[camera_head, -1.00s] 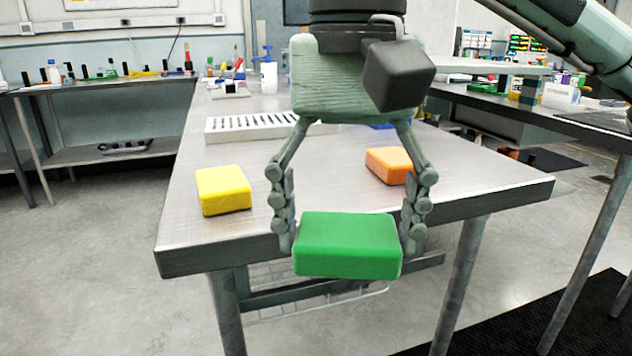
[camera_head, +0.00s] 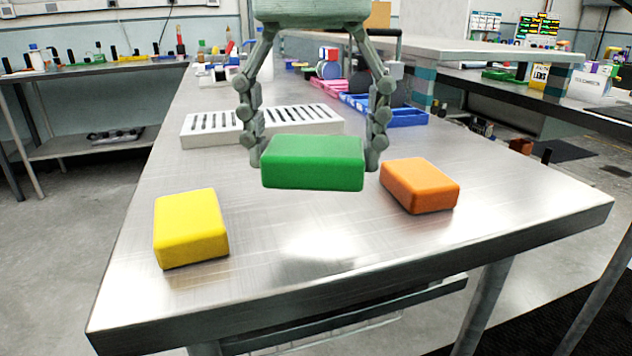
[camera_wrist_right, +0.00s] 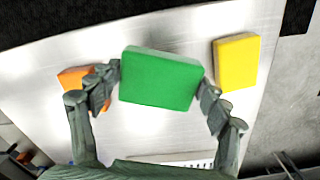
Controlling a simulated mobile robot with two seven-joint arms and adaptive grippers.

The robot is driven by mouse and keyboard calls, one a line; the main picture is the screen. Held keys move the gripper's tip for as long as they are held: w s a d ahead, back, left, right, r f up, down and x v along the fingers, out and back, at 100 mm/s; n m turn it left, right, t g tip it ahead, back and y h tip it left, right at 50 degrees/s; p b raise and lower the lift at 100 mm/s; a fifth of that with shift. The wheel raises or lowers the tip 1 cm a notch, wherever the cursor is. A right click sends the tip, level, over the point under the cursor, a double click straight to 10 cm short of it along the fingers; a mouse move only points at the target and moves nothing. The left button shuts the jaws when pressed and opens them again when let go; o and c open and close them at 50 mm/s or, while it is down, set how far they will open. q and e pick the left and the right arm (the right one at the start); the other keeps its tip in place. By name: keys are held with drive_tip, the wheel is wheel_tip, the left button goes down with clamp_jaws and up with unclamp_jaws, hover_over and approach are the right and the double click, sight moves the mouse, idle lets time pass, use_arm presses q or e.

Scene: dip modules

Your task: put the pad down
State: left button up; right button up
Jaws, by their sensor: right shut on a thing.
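The green pad (camera_head: 312,164) is held between the two fingers of my right gripper (camera_head: 314,150), which is shut on it. The pad looks raised above the metal table (camera_head: 330,245); the exact height is hard to tell. In the right wrist view the green pad (camera_wrist_right: 160,78) sits level between the fingertips of the right gripper (camera_wrist_right: 160,85). A yellow pad (camera_head: 190,228) lies on the table at the front left. An orange pad (camera_head: 419,185) lies to the right of the green one, apart from it. My left gripper is not in view.
A white slotted rack (camera_head: 210,128) stands behind the gripper. Blue trays (camera_head: 400,116) lie at the back right of the table. The table's front middle, between the yellow and orange pads, is bare. A raised shelf (camera_head: 470,50) stands at the back right.

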sight(316, 134)
drive_tip(key=w, duration=0.1)
drive_tip(key=w+f, duration=0.1)
drive_tip(key=shift+w+d+f, duration=0.1)
drive_tip(key=shift+w+f, duration=0.2)
drive_tip(key=shift+w, duration=0.1)
drive_tip(key=shift+w+f, duration=0.35)
drive_tip(key=shift+f, duration=0.05)
wheel_tip(316, 134, down, 3)
drive_tip(key=shift+f, duration=0.35)
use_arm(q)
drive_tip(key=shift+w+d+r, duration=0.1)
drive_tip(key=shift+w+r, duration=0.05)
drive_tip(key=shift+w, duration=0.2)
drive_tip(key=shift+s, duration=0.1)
use_arm(e)
drive_tip(key=shift+f, duration=0.15)
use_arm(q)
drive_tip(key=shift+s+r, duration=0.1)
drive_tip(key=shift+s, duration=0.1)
use_arm(e)
drive_tip(key=o, duration=1)
drive_tip(key=shift+o, duration=0.2)
